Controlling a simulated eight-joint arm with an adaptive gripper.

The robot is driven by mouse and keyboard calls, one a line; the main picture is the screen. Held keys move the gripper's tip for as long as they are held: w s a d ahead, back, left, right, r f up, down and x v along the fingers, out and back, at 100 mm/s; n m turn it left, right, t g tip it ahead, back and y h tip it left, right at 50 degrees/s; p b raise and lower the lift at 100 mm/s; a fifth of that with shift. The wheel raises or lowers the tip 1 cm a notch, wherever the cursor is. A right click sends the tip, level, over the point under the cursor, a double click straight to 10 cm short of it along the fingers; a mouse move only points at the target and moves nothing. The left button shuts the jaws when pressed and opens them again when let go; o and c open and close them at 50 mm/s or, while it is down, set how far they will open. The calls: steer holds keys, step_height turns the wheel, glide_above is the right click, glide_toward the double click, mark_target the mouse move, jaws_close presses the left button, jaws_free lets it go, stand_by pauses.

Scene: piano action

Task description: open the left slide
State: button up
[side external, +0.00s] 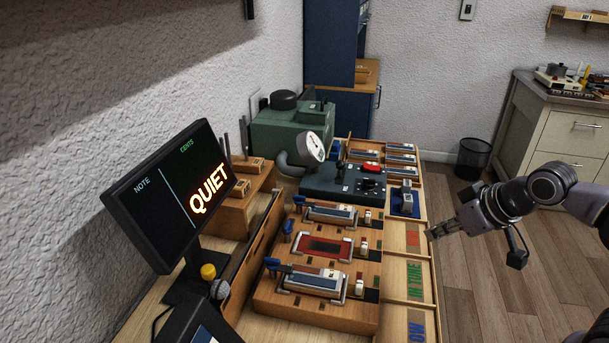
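A wooden block (316,313) on the bench carries two metal-and-blue slide-like assemblies, a nearer one (316,282) and a farther one (331,213). A red panel (323,247) in a light frame lies between them. Small white pieces, such as the nearest one (359,287), stand along the block's right side. I cannot tell which part is the left slide, or whether either assembly is open. My gripper (433,234) is at the bench's right edge, to the right of the block and apart from it. Its fingers point left; their gap is too small to judge. Nothing shows in them.
A monitor (175,191) reading QUIET stands at the left. Labelled trays, one reading IN TUNE (415,279), line the right edge. The floor (483,287) right of the bench is clear.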

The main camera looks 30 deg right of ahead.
steer(key=shift+o, duration=0.6)
steer(key=shift+w+a+r+n, duration=0.2)
steer(key=shift+a+n, duration=0.2)
steer(key=shift+n, duration=0.3)
step_height(320, 180, up, 2)
steer(key=n+g, duration=0.7)
steer(key=n, duration=1.9)
glide_above(360, 283)
steer(key=shift+f, duration=5.25)
jaws_close()
